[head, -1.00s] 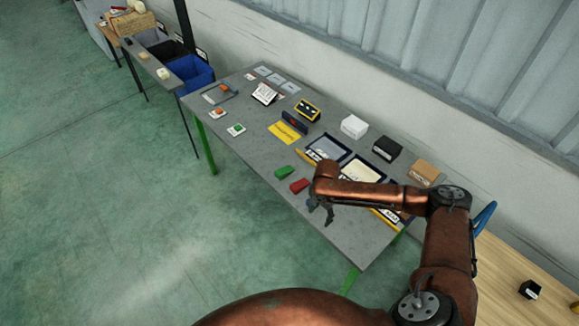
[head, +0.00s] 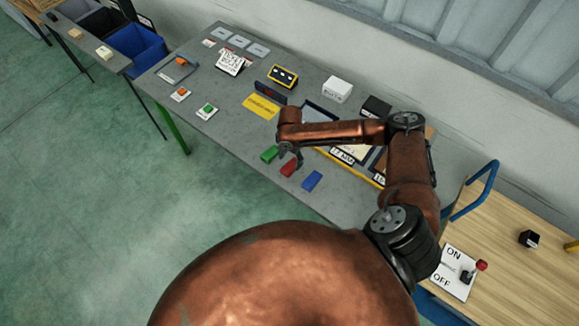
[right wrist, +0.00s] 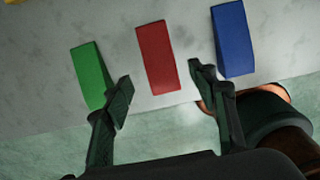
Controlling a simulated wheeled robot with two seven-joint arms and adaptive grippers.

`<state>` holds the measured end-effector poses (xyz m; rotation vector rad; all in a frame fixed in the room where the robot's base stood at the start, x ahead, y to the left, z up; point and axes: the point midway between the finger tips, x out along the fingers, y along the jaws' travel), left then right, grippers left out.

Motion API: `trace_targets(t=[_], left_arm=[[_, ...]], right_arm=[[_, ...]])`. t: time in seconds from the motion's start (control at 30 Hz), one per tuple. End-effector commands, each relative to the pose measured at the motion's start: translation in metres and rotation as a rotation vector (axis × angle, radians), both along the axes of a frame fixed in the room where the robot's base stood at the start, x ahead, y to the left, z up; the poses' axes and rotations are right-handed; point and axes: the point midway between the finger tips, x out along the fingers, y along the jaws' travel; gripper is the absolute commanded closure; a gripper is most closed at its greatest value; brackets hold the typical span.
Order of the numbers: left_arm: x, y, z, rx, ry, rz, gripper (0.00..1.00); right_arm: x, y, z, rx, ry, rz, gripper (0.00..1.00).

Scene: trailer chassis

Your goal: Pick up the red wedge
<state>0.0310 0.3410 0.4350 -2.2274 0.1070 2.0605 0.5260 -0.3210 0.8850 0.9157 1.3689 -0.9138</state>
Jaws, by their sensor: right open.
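The red wedge (head: 289,167) lies on the grey table between the green wedge (head: 269,153) and the blue wedge (head: 312,180). In the right wrist view the red wedge (right wrist: 157,58) lies ahead of the gap between my fingers. My right gripper (head: 287,156) is open and empty above the red wedge and partly covers it in the head view. In the right wrist view the right gripper's fingertips (right wrist: 160,80) are spread, one overlapping the green wedge (right wrist: 90,72), the other near the blue wedge (right wrist: 233,40). My left gripper is not in view.
Behind the wedges stand dark trays with yellow labelled edges (head: 345,163), partly hidden by my arm. A white box (head: 337,90) and a black box (head: 375,107) stand farther back. A wooden table with an ON/OFF lever switch (head: 462,272) is at the right.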

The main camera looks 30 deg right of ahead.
Motion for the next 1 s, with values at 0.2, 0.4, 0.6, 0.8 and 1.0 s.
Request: trace_targets(t=[0.2,0.4,0.6,0.8,1.0], left_arm=[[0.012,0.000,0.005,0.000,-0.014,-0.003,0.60],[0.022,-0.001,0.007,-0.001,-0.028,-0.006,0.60],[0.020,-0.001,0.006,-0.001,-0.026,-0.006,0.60],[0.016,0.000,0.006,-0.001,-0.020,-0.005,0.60],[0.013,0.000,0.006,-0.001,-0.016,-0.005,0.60]], right_arm=[[-0.002,0.002,-0.032,0.000,0.003,0.000,0.47],[-0.002,0.001,-0.043,0.000,0.001,0.001,0.47],[-0.002,0.001,-0.043,0.000,0.001,0.000,0.50],[-0.002,0.000,-0.043,0.000,0.001,-0.001,0.64],[-0.002,0.000,-0.043,0.000,0.001,-0.001,0.77]])
